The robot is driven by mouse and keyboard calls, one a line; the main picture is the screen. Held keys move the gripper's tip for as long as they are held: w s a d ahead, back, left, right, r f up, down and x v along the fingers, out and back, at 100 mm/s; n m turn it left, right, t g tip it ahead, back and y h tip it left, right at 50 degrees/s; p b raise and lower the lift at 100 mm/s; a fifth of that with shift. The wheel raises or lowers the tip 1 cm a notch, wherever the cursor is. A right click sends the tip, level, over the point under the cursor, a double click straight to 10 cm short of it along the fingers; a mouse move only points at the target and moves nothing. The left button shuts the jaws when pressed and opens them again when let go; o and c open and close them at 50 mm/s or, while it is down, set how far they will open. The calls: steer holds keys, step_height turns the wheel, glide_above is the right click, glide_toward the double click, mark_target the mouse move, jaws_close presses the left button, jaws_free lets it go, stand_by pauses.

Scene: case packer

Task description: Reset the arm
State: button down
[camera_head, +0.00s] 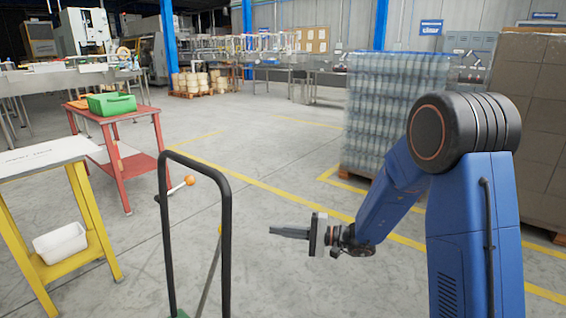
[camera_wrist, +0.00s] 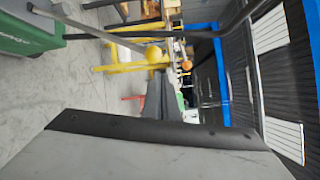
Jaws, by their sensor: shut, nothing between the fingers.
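My blue arm with a black joint reaches in from the right of the head view, bent at the elbow. My gripper (camera_head: 272,231) is at its end, pointing left in mid-air over the bare floor, to the right of a black tubular handle. Its fingers lie together with nothing between them. In the wrist view, my gripper (camera_wrist: 162,85) shows as dark fingers pointing up the picture, and that view is turned on its side.
The black handle frame (camera_head: 226,240) with an orange-knobbed lever stands close left of my gripper. A yellow-legged table (camera_head: 45,158) and a red table (camera_head: 118,125) with a green bin (camera_head: 112,104) stand further left. Wrapped bottles (camera_head: 385,110) and stacked brown boxes (camera_head: 540,110) stand behind my arm.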

steer(key=s+d+r+n+g+h, duration=0.2)
steer(key=s+d+r+n+h, duration=0.15)
steer(key=s, duration=0.75)
steer(key=s+d+r+n+g+h, duration=0.25)
steer(key=s+d+h, duration=0.2)
steer(key=s, duration=0.65)
steer(key=s+d+t+h, duration=0.3)
steer(key=s+d+h, duration=0.2)
steer(key=d, duration=0.6)
steer(key=s+d+t+h, duration=0.3)
steer(key=s+d, duration=0.4)
steer(key=d, duration=0.4)
steer(key=shift+r+m+h, duration=0.25)
steer(key=shift+m+h, duration=0.15)
steer(key=shift+h, duration=0.5)
steer(key=shift+d, duration=0.1)
